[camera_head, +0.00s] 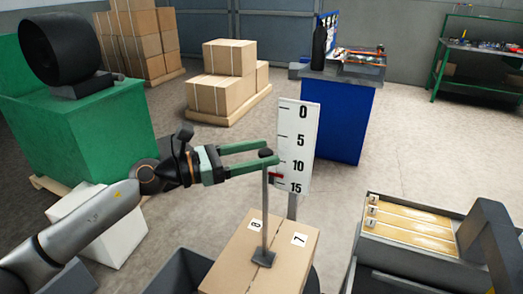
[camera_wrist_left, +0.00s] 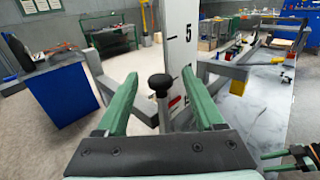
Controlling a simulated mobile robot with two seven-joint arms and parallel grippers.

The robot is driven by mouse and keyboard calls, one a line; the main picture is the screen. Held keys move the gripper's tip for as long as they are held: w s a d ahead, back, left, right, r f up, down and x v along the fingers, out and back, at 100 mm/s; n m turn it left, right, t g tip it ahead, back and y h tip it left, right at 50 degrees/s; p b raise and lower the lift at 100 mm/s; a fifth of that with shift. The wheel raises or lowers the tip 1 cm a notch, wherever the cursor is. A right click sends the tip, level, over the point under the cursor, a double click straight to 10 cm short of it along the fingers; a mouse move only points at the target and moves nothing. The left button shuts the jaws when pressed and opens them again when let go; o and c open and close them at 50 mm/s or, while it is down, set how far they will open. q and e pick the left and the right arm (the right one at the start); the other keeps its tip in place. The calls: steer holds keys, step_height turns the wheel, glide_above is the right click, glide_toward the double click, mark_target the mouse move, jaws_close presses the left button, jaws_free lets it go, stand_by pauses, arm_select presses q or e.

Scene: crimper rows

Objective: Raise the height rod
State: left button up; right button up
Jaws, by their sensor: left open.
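The height rod (camera_head: 265,215) stands upright with its foot on a cardboard box (camera_head: 232,246). Its black knob (camera_head: 266,153) is at the top, and a red pointer (camera_head: 275,176) shows between 10 and 15 on the white scale board (camera_head: 297,135). My left gripper (camera_head: 268,154) is level at the top of the rod, with its green fingers on either side of the knob. In the left wrist view the black knob (camera_wrist_left: 160,85) is between the open fingers (camera_wrist_left: 160,78), with gaps on both sides.
A bin with yellowish labelled rows (camera_head: 410,225) stands right of the box. A blue cabinet (camera_head: 337,120) is behind the scale. A green block (camera_head: 80,130) with a black round device stands left. Stacked cartons (camera_head: 222,80) are at the back, with open floor between.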

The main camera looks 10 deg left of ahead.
arm_select(q)
steer(key=shift+c, duration=0.2)
jaws_close()
stand_by(0.3)
stand_by(0.8)
